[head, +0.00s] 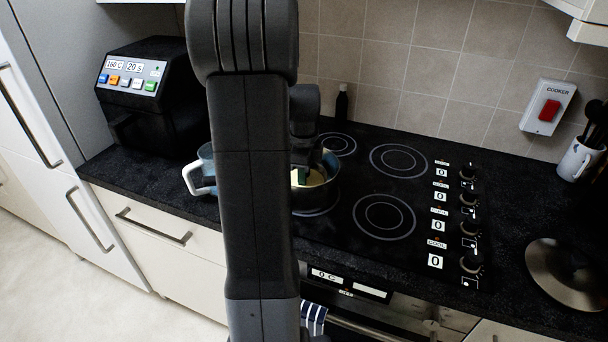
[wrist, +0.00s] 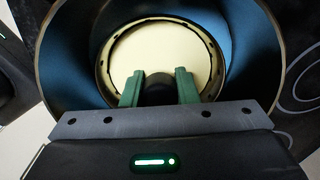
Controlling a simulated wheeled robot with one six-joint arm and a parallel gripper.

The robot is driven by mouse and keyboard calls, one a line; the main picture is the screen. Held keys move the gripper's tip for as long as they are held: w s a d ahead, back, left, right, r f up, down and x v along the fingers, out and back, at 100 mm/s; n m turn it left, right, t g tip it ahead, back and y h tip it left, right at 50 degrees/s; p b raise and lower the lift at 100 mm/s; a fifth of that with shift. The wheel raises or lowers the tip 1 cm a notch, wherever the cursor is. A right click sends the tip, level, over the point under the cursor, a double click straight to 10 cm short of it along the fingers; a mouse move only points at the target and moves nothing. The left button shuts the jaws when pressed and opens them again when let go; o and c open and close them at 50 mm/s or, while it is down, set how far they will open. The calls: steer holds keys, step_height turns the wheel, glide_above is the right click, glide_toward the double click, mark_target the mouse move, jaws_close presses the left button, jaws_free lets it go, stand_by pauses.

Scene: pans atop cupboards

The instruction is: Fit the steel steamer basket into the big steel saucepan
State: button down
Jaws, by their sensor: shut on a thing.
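The big steel saucepan (head: 325,196) stands on the left part of the hob, partly hidden behind my arm. In the wrist view its bluish inner wall (wrist: 262,60) surrounds the steamer basket (wrist: 155,45), a round piece with a thin metal rim and a pale middle. A pale part of the basket also shows inside the pan in the head view (head: 315,178). My gripper (wrist: 158,85) has its green fingers at the near side of the basket, shut on a dark rounded part there. The basket appears within the pan's rim; whether it rests on anything is hidden.
A black air fryer (head: 150,95) is at the back left, a small dark bottle (head: 342,103) behind the hob. A steel disc (head: 566,272) lies at the right. The right hob rings are clear.

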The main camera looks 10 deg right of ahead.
steer(key=shift+f, duration=0.15)
steer(key=c, duration=1.1)
jaws_free()
steer(key=shift+o, duration=0.2)
step_height(320, 180, up, 14)
step_height(320, 180, down, 14)
steer(key=shift+r, duration=0.3)
steer(key=shift+f, duration=0.1)
